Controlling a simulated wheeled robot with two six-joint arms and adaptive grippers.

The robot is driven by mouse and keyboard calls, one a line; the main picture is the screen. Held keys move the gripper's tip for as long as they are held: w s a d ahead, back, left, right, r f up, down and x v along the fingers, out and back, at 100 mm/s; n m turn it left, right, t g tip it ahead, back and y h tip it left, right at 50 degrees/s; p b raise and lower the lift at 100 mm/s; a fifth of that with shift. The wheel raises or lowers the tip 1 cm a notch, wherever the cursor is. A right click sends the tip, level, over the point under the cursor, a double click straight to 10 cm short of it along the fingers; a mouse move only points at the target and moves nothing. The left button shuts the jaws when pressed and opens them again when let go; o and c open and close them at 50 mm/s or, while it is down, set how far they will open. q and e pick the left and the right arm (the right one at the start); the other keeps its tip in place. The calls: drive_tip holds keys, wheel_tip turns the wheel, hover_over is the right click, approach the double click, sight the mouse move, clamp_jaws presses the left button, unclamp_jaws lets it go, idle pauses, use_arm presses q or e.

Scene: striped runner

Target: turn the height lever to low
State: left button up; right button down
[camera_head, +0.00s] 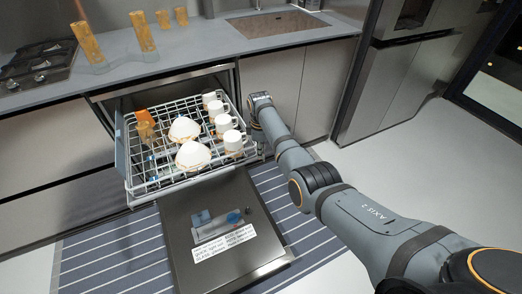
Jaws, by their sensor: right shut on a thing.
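The dishwasher's upper rack (128,182) is pulled out over the open door (187,251). My right arm comes in from the right, and its wrist bends down beside the rack's right side. My right gripper (257,149) is at the rack's right side rail, near the mugs, small and partly hidden by my own arm. It is shut on the height lever, which is covered by the gripper and wrist, so its position cannot be told. My left gripper is out of view.
The rack holds white bowls (193,155), several white mugs (233,141) and an orange item (145,117). A striped runner (105,249) lies below. Floor at right is clear.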

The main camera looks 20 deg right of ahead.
drive_tip(key=shift+s+a+r+h+p, duration=0.1)
drive_tip(key=shift+a+h+p, duration=0.25)
drive_tip(key=shift+h+p, duration=0.35)
use_arm(q)
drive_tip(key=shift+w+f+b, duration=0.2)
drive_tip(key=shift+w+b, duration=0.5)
drive_tip(key=shift+b, duration=0.2)
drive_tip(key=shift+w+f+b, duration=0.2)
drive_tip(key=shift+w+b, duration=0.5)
drive_tip(key=shift+b, duration=0.15)
use_arm(e)
drive_tip(key=shift+s+a+f+t+h, duration=0.15)
drive_tip(key=shift+a+t+h, duration=0.1)
drive_tip(key=shift+h, duration=0.65)
drive_tip(key=shift+w+a+f+t+h, duration=0.15)
drive_tip(key=shift+a+f+h, duration=0.1)
drive_tip(key=shift+h, duration=0.65)
drive_tip(key=shift+s+a+f+t+h, duration=0.1)
drive_tip(key=shift+a+t+h, duration=0.15)
drive_tip(key=shift+h, duration=0.65)
drive_tip(key=c, duration=1.3)
unclamp_jaws()
